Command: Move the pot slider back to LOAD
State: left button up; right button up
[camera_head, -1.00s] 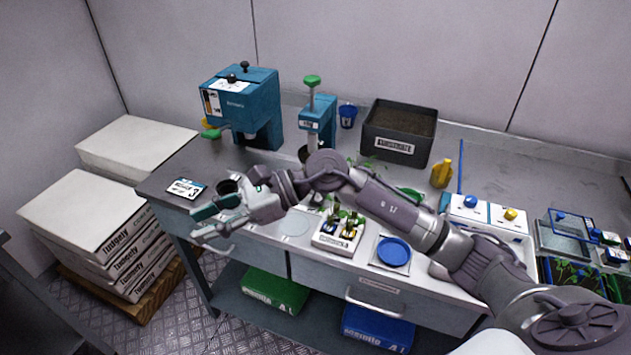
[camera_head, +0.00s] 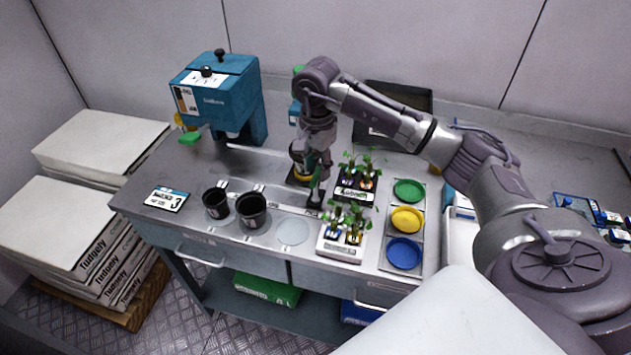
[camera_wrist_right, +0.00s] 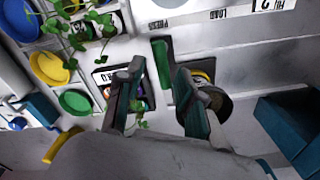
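The pot slider has an upright green handle (camera_head: 315,188), which also shows in the wrist view (camera_wrist_right: 160,64). A dark pot with a yellow band (camera_head: 300,172) stands beside the handle, under the teal press, and shows in the wrist view (camera_wrist_right: 210,98). The slider's track (camera_wrist_right: 205,42) carries PRESS and LOAD labels; the handle is at the PRESS end. My right gripper (camera_wrist_right: 160,72) points down with its fingers apart, one on each side of the handle. I cannot tell whether they touch it. My left gripper is in neither view.
Two black pots (camera_head: 253,212) stand at the front left of the bench. Seedling trays (camera_head: 340,243) and a holder with green, yellow and blue dishes (camera_head: 407,219) lie to the right. The large teal machine (camera_head: 222,100) stands back left. My right arm hides much of the press.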

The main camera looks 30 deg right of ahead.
aim_at(316, 175)
notch_tip(316, 175, down, 6)
jog(key=shift+w+r+p, duration=0.1)
jog(key=shift+p, duration=0.5)
jog(key=shift+f, duration=0.55)
grip_shut()
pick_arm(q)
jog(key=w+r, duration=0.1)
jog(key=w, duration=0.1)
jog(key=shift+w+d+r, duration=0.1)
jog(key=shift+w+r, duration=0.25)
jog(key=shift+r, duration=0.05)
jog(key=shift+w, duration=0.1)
